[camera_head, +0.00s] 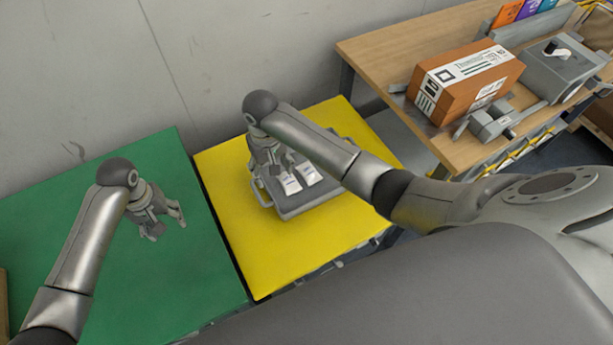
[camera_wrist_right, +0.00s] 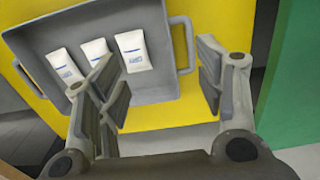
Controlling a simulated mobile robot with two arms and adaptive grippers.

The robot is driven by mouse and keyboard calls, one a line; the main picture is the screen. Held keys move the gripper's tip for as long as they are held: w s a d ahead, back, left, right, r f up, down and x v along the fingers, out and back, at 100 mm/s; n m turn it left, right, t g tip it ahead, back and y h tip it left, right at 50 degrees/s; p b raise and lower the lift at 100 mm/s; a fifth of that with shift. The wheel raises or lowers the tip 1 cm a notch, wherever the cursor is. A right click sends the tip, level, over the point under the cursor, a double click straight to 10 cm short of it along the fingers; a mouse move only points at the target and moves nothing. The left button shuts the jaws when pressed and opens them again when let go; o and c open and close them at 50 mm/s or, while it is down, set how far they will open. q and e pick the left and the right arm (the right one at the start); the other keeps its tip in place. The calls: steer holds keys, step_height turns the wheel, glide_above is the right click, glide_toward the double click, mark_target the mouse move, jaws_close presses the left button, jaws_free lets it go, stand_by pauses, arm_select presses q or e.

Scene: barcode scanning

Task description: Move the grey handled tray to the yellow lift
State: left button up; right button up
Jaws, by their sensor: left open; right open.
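The grey handled tray (camera_head: 304,207) rests on the yellow lift (camera_head: 250,255). White packets (camera_head: 291,184) lie in it; three show in the right wrist view (camera_wrist_right: 132,50). A looped handle (camera_wrist_right: 184,45) stands out from the tray's side. My right gripper (camera_head: 270,168) is above the tray's left part in the head view, partly hiding it. In the right wrist view its fingers (camera_wrist_right: 158,85) are apart with nothing between them, and the handle shows past them, not gripped. My left gripper (camera_head: 165,218) is open and empty above the green surface.
The green surface (camera_head: 190,280) lies left of the yellow lift, beside a grey wall (camera_head: 230,60). A wooden table (camera_head: 380,50) at the right holds an orange-brown box (camera_head: 490,92), a grey device (camera_head: 555,75) and a grey scanner-like tool (camera_head: 490,122).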

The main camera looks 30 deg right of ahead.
step_height(320, 180, up, 9)
steer(key=shift+d+f, duration=0.15)
steer(key=shift+d, duration=0.15)
stand_by(0.5)
